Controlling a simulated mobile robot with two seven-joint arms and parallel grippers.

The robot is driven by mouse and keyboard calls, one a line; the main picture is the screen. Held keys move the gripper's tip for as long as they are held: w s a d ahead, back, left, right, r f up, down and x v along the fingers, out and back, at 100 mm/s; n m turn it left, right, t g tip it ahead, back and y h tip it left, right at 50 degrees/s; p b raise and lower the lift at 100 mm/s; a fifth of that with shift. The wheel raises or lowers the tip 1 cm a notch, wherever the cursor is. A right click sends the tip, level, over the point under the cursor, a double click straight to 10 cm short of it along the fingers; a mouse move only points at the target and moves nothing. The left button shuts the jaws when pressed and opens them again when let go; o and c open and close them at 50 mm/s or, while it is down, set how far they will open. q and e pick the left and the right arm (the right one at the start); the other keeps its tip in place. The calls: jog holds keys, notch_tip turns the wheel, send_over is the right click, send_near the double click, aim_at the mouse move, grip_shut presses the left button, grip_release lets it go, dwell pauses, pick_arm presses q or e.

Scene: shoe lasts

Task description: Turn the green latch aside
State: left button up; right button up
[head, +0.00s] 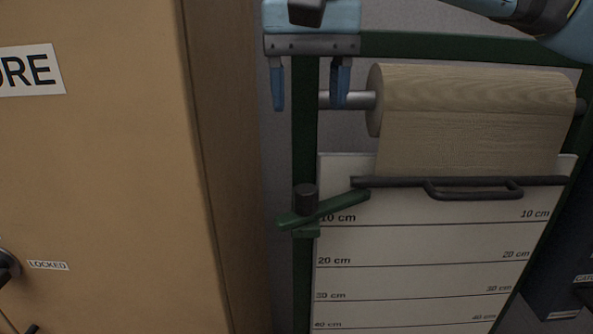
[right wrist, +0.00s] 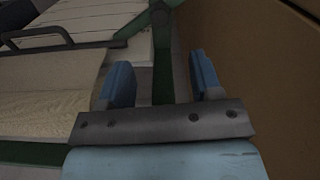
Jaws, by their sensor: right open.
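The green latch (head: 325,208) is a flat bar on a dark round pivot (head: 306,196) at the left post of a green frame. It lies slantwise, its right end higher and over the top left of the white marked board, close to the dark bar's left end. My right gripper (head: 310,88) is open and empty, pointing down above the latch, with its blue fingers either side of the green post. In the right wrist view the open fingers (right wrist: 160,80) show with part of the latch (right wrist: 134,27) beyond them. My left gripper is not in view.
A brown paper roll (head: 450,95) hangs on a metal rod right of my gripper. A dark bar with a handle (head: 475,187) crosses the white board (head: 400,245). A large tan cabinet (head: 110,170) stands close on the left.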

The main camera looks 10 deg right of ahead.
send_over(306, 190)
notch_tip(306, 190, down, 5)
jog(key=shift+s+d+r, duration=0.1)
jog(key=shift+r, duration=0.05)
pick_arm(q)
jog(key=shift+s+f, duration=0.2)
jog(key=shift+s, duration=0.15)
pick_arm(e)
jog(key=f, duration=0.8)
jog(key=shift+w+f, duration=0.2)
jog(key=shift+f, duration=0.2)
grip_shut()
